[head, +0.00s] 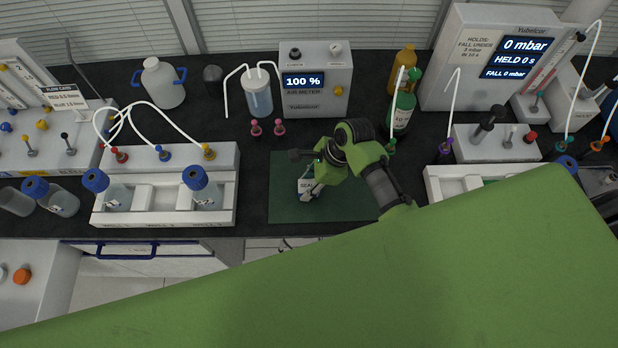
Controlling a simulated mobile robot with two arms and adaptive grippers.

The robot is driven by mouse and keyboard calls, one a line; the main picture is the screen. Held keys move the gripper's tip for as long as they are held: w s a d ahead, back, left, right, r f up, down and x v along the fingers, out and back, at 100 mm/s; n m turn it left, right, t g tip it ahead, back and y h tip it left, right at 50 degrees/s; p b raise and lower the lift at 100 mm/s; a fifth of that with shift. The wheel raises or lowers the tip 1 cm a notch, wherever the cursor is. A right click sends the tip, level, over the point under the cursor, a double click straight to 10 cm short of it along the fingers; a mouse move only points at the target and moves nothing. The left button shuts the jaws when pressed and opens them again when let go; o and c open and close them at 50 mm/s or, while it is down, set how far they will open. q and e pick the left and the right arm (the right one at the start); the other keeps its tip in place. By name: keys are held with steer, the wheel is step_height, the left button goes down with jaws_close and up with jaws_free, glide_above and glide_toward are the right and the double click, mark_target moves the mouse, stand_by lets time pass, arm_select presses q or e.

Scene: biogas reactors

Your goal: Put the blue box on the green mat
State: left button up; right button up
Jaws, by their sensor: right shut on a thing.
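The green mat (350,205) lies flat on the dark bench top near its front edge. My right gripper (312,188) is over the left part of the mat, pointing down, and is shut on a small pale thing with a white lettered label (305,185). My gripper and wrist hide part of this thing. I cannot tell whether it touches the mat. I cannot make out a box that is clearly blue. My left gripper is not in view.
A white rack (165,217) with blue-capped bottles stands left of the mat. Another white rack (434,185) stands to the right, partly hidden by my arm.

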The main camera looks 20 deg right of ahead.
steer(key=shift+s+a, duration=0.1)
steer(key=shift+s+a+r, duration=0.15)
steer(key=shift+s, duration=0.1)
steer(key=o, duration=0.8)
steer(key=shift+s+a, duration=0.1)
steer(key=shift+s, duration=0.05)
steer(key=o, duration=0.3)
steer(key=shift+w+f, duration=0.2)
steer(key=shift+f, duration=0.05)
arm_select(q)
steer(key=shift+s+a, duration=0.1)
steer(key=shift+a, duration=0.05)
